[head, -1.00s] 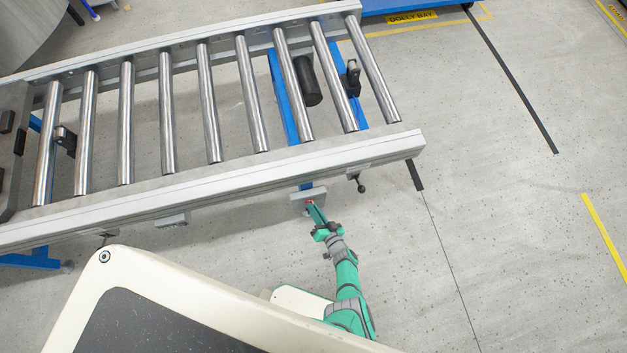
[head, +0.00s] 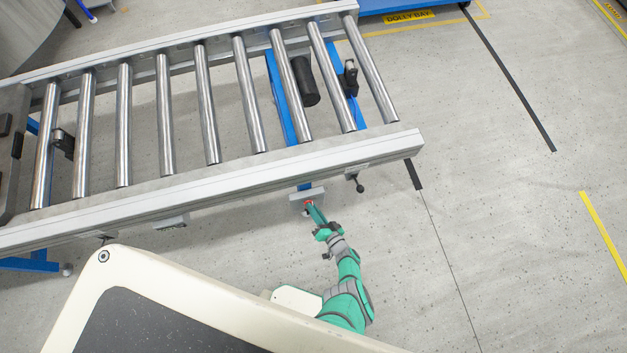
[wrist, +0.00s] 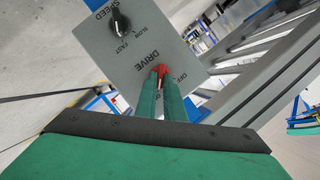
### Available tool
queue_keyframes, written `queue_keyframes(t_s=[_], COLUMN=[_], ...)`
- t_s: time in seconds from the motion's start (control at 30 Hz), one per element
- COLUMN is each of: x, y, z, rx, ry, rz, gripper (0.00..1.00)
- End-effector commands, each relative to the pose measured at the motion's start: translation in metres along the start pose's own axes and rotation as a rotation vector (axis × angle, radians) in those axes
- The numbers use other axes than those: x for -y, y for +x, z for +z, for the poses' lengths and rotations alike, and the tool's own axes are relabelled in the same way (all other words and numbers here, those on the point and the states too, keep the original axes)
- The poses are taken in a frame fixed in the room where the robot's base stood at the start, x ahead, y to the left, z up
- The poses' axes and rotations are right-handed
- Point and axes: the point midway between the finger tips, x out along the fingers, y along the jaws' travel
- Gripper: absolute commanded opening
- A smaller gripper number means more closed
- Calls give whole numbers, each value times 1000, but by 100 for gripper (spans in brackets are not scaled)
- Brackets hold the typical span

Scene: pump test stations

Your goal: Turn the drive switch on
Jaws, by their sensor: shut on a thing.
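The drive switch (wrist: 161,70) is a red knob on a grey control panel (wrist: 135,50) in the wrist view, with "DRIVE" and "OFF" lettering beside it. My gripper (wrist: 160,82) is shut on the red knob, with its green fingers on either side. The fingers cover part of the knob and some lettering, so I cannot tell which way the knob points. In the head view the panel (head: 297,199) is a small grey box under the conveyor's near rail, and my gripper (head: 311,207) reaches it from below.
A black speed knob (wrist: 120,21) sits on the same panel, marked "SLOW" and "FAST". The roller conveyor's near rail (head: 215,182) runs just above the panel. A small black lever (head: 358,184) hangs to its right. The floor farther right is clear.

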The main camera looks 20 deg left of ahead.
Motion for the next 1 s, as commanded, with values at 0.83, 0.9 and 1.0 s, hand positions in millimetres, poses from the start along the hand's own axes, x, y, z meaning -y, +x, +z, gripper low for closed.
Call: queue_keyframes(t_s=[0.83, 0.9, 1.0], x=[0, 0, -1], y=[0, -1, -3], z=[-1, -1, -2], rx=[-1, -1, 0], ry=[1, 1, -1], rz=[2, 1, 1], gripper=[27, 27, 27])
